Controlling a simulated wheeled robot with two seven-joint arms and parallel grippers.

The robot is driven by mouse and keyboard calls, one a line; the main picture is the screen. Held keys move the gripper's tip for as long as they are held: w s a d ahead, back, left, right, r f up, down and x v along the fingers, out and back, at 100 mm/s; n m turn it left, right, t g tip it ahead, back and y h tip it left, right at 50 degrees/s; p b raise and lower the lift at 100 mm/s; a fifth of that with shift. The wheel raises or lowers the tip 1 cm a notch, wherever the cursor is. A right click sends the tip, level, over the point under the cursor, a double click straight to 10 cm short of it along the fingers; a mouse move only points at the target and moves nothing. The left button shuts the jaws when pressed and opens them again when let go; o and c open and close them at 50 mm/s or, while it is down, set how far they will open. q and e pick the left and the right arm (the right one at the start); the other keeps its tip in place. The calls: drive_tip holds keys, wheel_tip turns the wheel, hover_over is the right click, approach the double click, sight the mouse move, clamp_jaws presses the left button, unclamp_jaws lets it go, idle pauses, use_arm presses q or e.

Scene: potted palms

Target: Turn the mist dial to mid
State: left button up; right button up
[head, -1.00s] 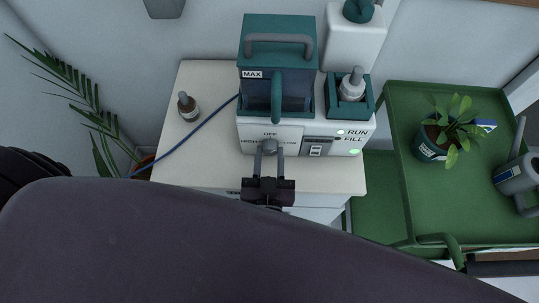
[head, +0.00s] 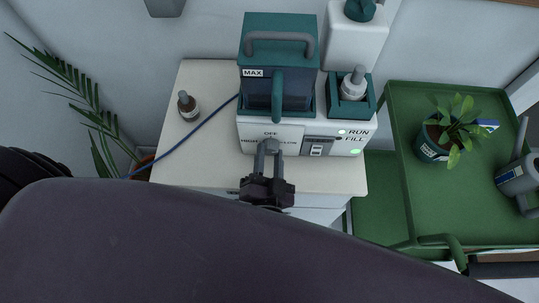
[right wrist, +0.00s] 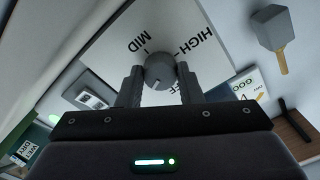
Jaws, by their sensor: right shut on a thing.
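The mist dial (head: 270,147) is a grey knob on the front of the white misting machine (head: 253,135). It also shows in the right wrist view (right wrist: 159,68), with the MID and HIGH labels on the panel beyond it and part of OFF behind a finger. My right gripper (head: 269,155) is shut on the dial, one finger on each side; both fingers show in the right wrist view (right wrist: 160,82). I cannot tell surely which label the dial points at. My left gripper is not in view.
The machine stands on a white cabinet (head: 200,80) with a brown dropper bottle (head: 188,106) and a blue cable (head: 190,137). A green trolley (head: 400,100) at the right carries a potted plant (head: 433,148) and a grey watering can (head: 518,175). A palm (head: 85,105) stands at the left.

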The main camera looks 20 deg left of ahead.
idle(0.3)
drive_tip(key=o, duration=1)
